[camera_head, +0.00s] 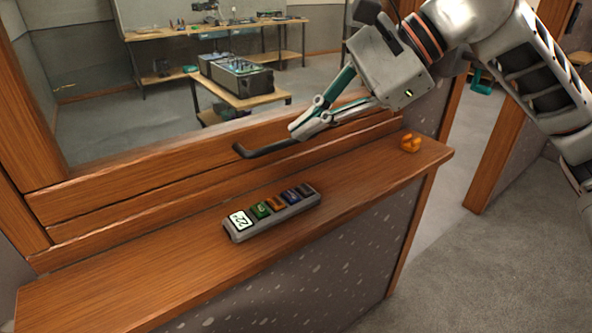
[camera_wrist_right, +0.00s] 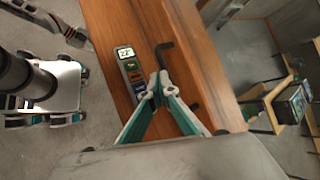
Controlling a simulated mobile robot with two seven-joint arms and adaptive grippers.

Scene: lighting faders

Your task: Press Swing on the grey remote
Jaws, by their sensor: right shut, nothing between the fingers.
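The grey remote (camera_head: 272,214) lies on the wooden ledge, its white display reading 22 at its left end. Green, orange, blue and dark buttons follow along its top; their labels are too small to read. It also shows in the right wrist view (camera_wrist_right: 131,72), partly behind the fingers. My right gripper (camera_head: 296,131) is shut and empty, above the ledge and behind the remote, apart from it. Its closed fingertips (camera_wrist_right: 160,80) show beside the remote in the wrist view. What seems to be my left gripper (camera_wrist_right: 75,37) is small and dark at upper left there.
A black bent bar (camera_head: 262,150) is at the window sill, close to my right fingertips. A small orange object (camera_head: 410,143) sits at the ledge's right end. The wooden ledge (camera_head: 130,282) is clear left of the remote. Beyond the opening stand tables with equipment (camera_head: 237,76).

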